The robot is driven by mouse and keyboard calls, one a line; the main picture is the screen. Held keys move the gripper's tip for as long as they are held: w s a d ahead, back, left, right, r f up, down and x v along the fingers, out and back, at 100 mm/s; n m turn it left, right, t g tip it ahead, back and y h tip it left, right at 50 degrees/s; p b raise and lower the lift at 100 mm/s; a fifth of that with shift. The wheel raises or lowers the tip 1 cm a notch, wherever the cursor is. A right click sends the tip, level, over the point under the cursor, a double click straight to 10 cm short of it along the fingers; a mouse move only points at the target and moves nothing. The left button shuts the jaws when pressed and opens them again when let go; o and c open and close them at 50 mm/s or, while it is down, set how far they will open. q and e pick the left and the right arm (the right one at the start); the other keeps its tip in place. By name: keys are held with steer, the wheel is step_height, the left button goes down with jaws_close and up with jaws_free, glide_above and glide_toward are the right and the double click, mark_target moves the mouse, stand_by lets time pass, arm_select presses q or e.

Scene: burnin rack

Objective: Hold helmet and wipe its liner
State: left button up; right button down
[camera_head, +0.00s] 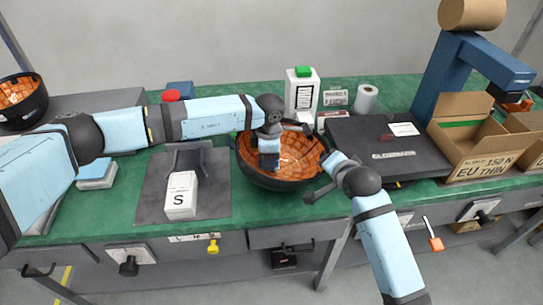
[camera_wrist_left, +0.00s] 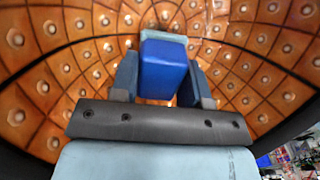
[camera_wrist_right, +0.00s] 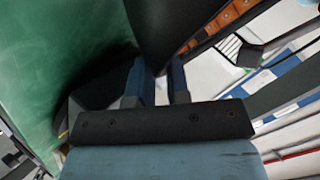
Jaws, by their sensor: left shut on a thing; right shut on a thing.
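The helmet (camera_head: 262,180) is a black shell lying open side up on the green bench, with an orange studded liner (camera_head: 302,150) facing up. My left gripper (camera_head: 269,160) is down inside it, shut on a blue block (camera_wrist_left: 164,70) with a pale lower layer. The liner (camera_wrist_left: 60,45) fills the left wrist view behind the block; whether the block touches it is hard to tell. My right gripper (camera_head: 333,163) is shut on the helmet's right rim. In the right wrist view the dark shell (camera_wrist_right: 165,30) runs between its fingers.
Left of the helmet is a grey mat (camera_head: 150,200) with a white box (camera_head: 181,195) marked S. Right are a black flat case (camera_head: 385,150) and an open carton (camera_head: 470,145). Another orange-lined helmet (camera_head: 22,112) sits far left.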

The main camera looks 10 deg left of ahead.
arm_select(q)
steer(key=shift+w+d, duration=0.2)
steer(key=shift+d, duration=0.75)
steer(key=shift+s+a+f, duration=0.15)
steer(key=shift+a, duration=0.35)
steer(key=shift+s+a+f, duration=0.1)
steer(key=shift+a, duration=0.4)
steer(key=shift+w+d, duration=0.15)
steer(key=shift+d, duration=0.4)
step_height(320, 180, up, 14)
stand_by(0.5)
